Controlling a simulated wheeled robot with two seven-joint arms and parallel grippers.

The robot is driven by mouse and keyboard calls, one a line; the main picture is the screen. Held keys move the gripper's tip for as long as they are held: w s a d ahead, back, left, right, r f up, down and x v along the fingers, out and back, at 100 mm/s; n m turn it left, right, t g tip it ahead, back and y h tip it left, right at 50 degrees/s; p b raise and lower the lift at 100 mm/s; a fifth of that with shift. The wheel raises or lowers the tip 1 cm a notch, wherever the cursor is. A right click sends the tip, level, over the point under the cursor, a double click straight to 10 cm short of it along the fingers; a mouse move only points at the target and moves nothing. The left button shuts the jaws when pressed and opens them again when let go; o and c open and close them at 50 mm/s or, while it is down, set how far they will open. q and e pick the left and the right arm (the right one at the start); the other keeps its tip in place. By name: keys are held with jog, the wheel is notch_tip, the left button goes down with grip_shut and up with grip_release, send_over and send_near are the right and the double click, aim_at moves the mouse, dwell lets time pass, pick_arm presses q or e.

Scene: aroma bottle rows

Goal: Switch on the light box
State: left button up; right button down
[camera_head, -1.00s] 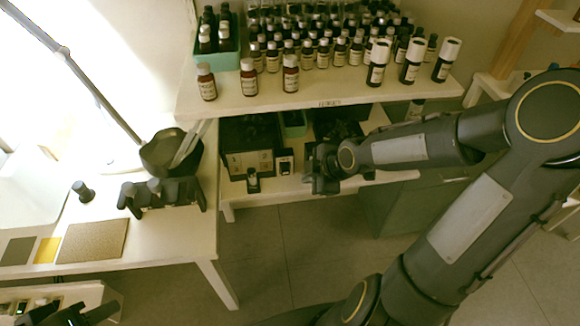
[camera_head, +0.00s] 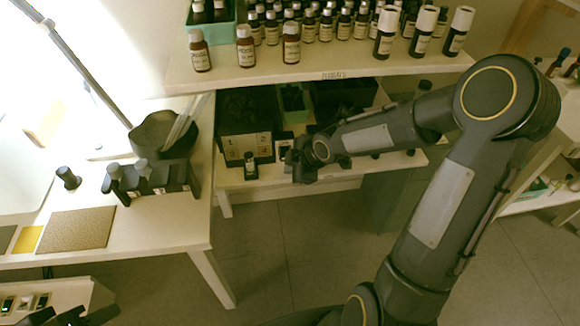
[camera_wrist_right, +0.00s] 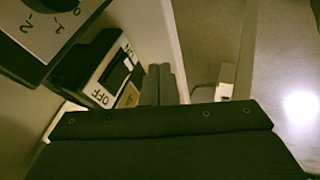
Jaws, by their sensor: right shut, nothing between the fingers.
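A small black switch box (camera_head: 285,144) stands on the low shelf beside a larger dark box with a marked front (camera_head: 245,146). In the right wrist view the switch box (camera_wrist_right: 108,72) has a pale plate lettered OFF and a dark rocker. My right gripper (camera_head: 293,167) is just in front of it and slightly right; its fingers (camera_wrist_right: 160,84) are shut and empty beside the plate. I cannot tell whether they touch. The larger box's numbered dial panel (camera_wrist_right: 50,30) is at the upper left. A dark part, apparently my left gripper (camera_head: 75,317), is at the lower left corner; its jaws are unclear.
The upper shelf (camera_head: 320,76), with many brown bottles, overhangs the work spot. A small dark bottle (camera_head: 250,166) stands left of my right gripper. The left table (camera_head: 160,228) holds a dark bowl (camera_head: 165,135) and a rack (camera_head: 150,180). The floor in front is clear.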

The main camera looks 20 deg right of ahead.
jog(key=w, duration=0.1)
jog(key=w+d, duration=0.1)
jog(key=shift+w, duration=0.4)
jog(key=shift+w+d+f, duration=0.1)
jog(key=shift+w+f, duration=0.1)
jog(key=shift+w, duration=0.05)
jog(key=shift+r, duration=0.1)
